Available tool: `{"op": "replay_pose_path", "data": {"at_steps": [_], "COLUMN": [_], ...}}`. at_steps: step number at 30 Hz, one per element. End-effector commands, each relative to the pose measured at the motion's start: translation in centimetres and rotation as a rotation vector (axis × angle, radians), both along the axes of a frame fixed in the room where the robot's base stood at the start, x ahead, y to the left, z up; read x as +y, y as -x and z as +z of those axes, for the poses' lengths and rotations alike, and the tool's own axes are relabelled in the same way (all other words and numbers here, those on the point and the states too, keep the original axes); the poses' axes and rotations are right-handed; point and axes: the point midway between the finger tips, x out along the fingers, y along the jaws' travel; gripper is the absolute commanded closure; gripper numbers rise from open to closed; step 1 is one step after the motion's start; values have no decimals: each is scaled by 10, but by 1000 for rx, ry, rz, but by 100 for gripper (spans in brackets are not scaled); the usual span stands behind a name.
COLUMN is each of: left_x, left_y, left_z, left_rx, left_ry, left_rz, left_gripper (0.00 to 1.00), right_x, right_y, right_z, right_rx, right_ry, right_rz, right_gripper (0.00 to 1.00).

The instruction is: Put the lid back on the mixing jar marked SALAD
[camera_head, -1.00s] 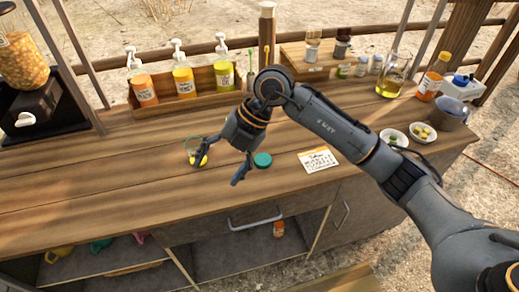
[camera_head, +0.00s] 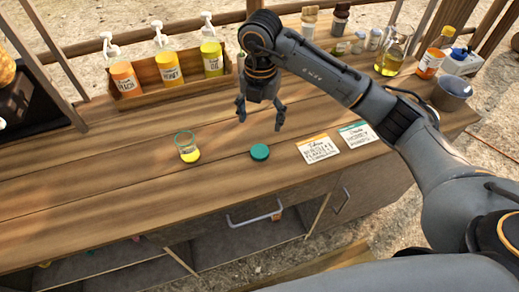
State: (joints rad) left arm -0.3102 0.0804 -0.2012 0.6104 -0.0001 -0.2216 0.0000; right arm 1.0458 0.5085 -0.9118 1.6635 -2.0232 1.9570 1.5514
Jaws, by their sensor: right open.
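A small clear glass jar (camera_head: 187,148) with yellow contents at its bottom stands open on the wooden counter, left of centre. I cannot read any marking on it. A teal round lid (camera_head: 260,152) lies flat on the counter to the right of the jar, apart from it. My right gripper (camera_head: 260,118) is open and empty, fingers pointing down. It shows just behind the lid, and behind and right of the jar, touching neither. My left gripper is out of view.
An orange-topped card (camera_head: 318,148) and a teal-topped card (camera_head: 358,134) lie right of the lid. Pump bottles stand in a wooden rack (camera_head: 130,99) at the back left. An oil beaker (camera_head: 393,55) and an orange bottle (camera_head: 431,63) stand at the back right. Counter in front of the jar is clear.

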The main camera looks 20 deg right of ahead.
Motion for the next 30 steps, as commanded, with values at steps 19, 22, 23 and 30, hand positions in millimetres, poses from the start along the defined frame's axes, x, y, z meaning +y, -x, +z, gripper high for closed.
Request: {"op": "replay_pose_path", "data": {"at_steps": [19, 22, 23, 30], "left_x": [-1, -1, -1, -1], "left_y": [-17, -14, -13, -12], "left_z": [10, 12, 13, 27], "left_rx": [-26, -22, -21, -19], "left_ry": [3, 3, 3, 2], "left_rz": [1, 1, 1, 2], "left_gripper": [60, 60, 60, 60], "right_x": [0, 0, 0, 0], "right_y": [0, 1, 1, 2], "right_z": [-59, -61, -62, -97], "right_rx": [-1, 1, 2, 4], "right_ry": [-1, -1, 0, 0], "right_rz": [1, 1, 0, 0], "right_gripper": [25, 25, 25, 25]}}
